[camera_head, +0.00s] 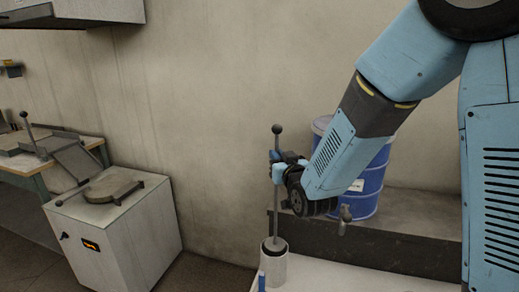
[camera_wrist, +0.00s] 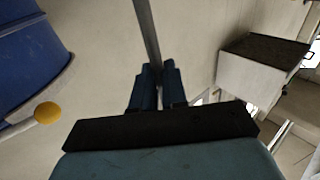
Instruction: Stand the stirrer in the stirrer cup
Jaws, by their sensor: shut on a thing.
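The stirrer (camera_head: 275,215) is a thin grey rod with a dark ball at its top, standing close to upright. My gripper (camera_head: 277,171) is shut on the upper part of the rod, below the ball. In the wrist view the rod (camera_wrist: 147,30) runs up from between the blue fingertips (camera_wrist: 158,82). The stirrer cup (camera_head: 273,270) is a pale cylinder with a dark mouth, at the bottom of the head view. The rod's lower end meets the cup's mouth and appears to be inside it; how deep it reaches is hidden.
The cup stands at the left end of a pale surface (camera_head: 330,278). A small blue upright piece (camera_head: 262,282) is in front of it. A blue drum (camera_head: 370,185) stands behind my arm. A grey cabinet (camera_head: 115,240) and a workbench (camera_head: 45,160) are at left.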

